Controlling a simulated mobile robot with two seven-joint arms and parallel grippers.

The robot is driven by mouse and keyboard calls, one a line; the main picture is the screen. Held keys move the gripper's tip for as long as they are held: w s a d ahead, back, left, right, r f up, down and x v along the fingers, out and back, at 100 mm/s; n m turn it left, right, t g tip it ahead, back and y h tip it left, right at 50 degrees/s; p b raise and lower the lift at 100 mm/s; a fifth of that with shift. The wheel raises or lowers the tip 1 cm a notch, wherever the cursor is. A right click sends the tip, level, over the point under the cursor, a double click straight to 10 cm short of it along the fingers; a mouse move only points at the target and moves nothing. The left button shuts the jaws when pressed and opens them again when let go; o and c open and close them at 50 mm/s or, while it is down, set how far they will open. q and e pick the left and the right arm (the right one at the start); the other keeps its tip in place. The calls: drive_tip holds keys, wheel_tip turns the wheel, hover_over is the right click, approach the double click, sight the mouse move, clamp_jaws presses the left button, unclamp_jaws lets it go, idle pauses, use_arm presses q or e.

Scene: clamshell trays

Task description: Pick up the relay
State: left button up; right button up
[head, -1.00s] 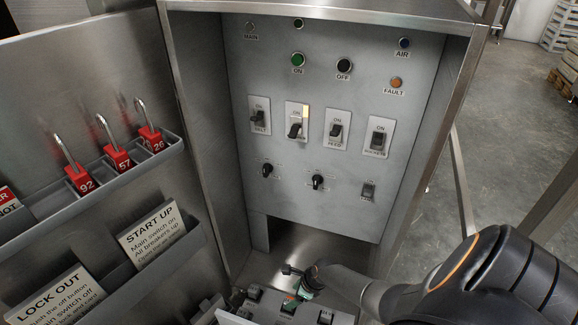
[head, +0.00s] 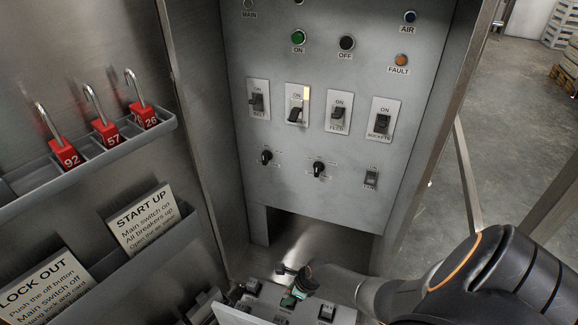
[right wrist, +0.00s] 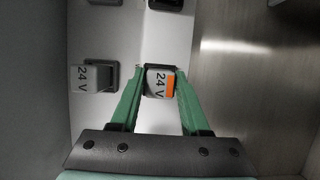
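In the right wrist view, a light grey relay (right wrist: 160,82) with an orange band and "24 V" on it sits in a dark socket. The green fingers of my right gripper (right wrist: 160,76) stand on either side of it, very close to its sides. I cannot tell whether they press on it. In the head view, my right gripper (head: 297,293) is low at the cabinet floor, over the row of sockets, and hides most of the relay there. My left gripper is not in view.
Another grey 24 V relay (right wrist: 91,76) sits left of the gripped spot, and a dark-based one (right wrist: 165,4) lies beyond. The switch panel (head: 290,180) rises behind. Red padlocks (head: 107,131) and sign cards (head: 143,222) are in racks at left.

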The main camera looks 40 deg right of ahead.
clamp_jaws()
idle(0.3)
drive_tip(key=shift+r, duration=0.1)
